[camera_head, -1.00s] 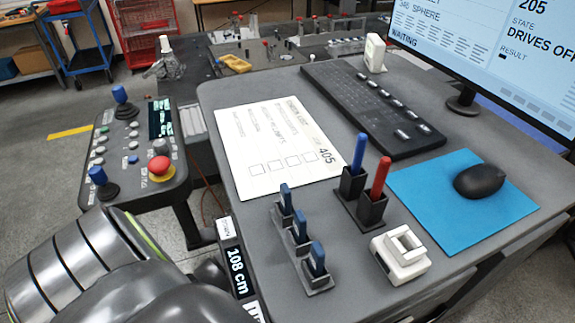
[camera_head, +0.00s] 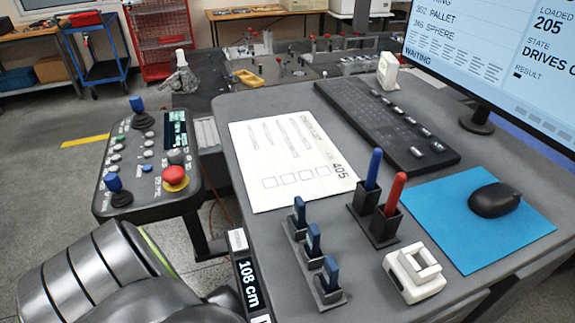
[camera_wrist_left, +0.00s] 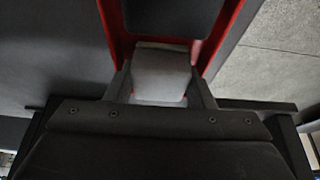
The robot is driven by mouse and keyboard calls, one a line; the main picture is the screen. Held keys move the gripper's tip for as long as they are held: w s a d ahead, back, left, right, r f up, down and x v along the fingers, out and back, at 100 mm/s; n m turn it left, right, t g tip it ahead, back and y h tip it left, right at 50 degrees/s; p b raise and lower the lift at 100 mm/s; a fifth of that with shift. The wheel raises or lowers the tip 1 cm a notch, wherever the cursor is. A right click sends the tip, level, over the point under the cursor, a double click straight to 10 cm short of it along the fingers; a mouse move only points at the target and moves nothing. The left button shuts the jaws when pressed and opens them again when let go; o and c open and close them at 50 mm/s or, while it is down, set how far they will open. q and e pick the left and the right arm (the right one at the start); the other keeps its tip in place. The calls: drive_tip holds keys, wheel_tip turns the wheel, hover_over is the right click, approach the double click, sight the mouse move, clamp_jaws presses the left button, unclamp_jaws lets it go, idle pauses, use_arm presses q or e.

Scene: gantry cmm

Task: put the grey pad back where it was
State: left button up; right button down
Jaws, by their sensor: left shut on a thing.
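The grey pad (camera_wrist_left: 160,72), a pale block with a soft-looking face, is between the two dark fingers of my left gripper (camera_wrist_left: 161,84) in the left wrist view. The fingers are shut on it. A red-edged frame (camera_wrist_left: 222,38) with a dark grey middle lies just beyond the pad. I cannot tell whether the pad touches it. In the head view only my left arm shows at the lower left; its gripper and the pad are out of that view. My right gripper is in neither view.
The grey desk (camera_head: 225,104) carries a printed sheet (camera_head: 290,165), keyboard (camera_head: 385,125), blue mat (camera_head: 450,235) with mouse (camera_head: 495,200), pen holders (camera_head: 378,225), a blue-clip rack (camera_head: 318,270) and a white block (camera_head: 412,272). A control panel (camera_head: 150,160) stands left.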

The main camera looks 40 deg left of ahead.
use_arm(q)
drive_tip(key=o, duration=0.7)
drive_tip(key=p+v, duration=0.1)
drive_tip(key=v, duration=1.1)
drive_tip(key=shift+r, duration=0.1)
drive_tip(key=shift+s, duration=0.1)
